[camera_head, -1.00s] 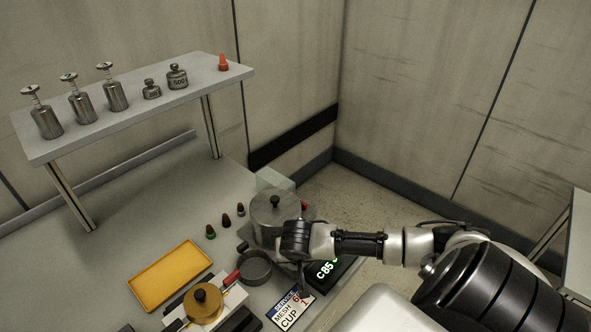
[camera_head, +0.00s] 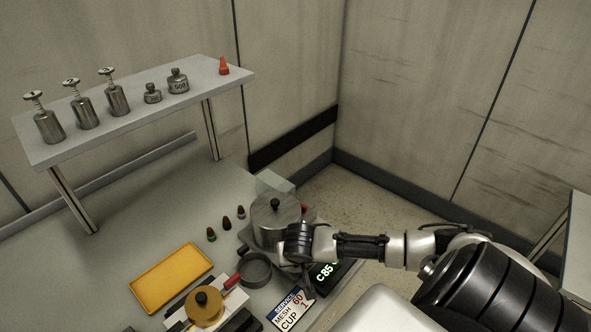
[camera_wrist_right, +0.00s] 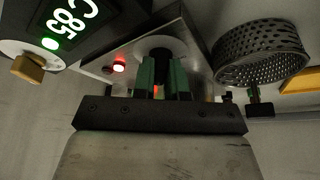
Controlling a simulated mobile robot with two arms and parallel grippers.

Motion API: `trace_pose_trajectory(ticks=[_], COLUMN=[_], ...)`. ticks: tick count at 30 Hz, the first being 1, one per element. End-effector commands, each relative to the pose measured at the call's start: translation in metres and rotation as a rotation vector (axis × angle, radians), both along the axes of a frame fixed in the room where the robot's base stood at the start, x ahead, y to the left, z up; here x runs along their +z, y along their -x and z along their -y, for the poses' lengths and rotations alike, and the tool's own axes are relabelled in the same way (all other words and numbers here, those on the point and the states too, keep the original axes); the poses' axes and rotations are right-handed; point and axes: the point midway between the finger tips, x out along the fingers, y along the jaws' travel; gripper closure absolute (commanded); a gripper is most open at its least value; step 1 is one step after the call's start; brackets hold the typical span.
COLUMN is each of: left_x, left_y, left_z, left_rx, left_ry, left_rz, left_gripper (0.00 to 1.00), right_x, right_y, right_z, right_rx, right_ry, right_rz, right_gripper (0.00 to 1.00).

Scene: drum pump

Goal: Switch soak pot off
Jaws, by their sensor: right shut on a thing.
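The soak pot (camera_head: 265,229) is a lidded metal pot with a black lid knob, standing at the right end of the bench. In the right wrist view, its metal base (camera_wrist_right: 105,66) carries a lit red lamp (camera_wrist_right: 119,66) and a pale round disc with a dark centre (camera_wrist_right: 158,48). My right gripper (camera_wrist_right: 163,78) has its green fingers closed on a small control at that disc. The control is mostly hidden between the fingers, so its setting cannot be read. In the head view my right wrist covers the pot's front. My left gripper is not in view.
A black display box (camera_head: 327,274) reading C 85 stands beside the pot. A sieve cup (camera_wrist_right: 262,52), a yellow tray (camera_head: 171,278) and a service card (camera_head: 291,308) lie close by. A raised shelf (camera_head: 140,118) holds weights and cylinders.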

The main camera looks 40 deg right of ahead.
Motion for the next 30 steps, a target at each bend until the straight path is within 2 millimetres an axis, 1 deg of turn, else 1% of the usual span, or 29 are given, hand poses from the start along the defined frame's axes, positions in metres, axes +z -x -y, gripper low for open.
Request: trace_pose_trajectory(ticks=[1, 6, 15, 22, 30], left_x=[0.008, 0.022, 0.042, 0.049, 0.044], left_y=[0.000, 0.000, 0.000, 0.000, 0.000], left_z=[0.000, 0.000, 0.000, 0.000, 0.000], left_rx=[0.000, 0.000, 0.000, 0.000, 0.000], left_ry=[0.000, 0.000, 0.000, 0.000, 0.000], left_rz=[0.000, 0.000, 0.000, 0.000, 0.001], left_gripper=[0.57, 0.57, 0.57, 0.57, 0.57], right_x=[0.003, 0.005, 0.004, 0.002, 0.000], right_y=[0.001, 0.001, 0.001, 0.001, 0.000], right_z=[0.001, 0.002, 0.004, 0.005, 0.007], right_rx=[0.030, 0.170, 0.453, 0.673, 0.926], right_ry=[-0.001, 0.001, 0.000, 0.001, 0.001], right_rz=[-0.002, -0.002, -0.001, 0.000, 0.001], right_gripper=[1.00, 1.00, 1.00, 1.00, 1.00])
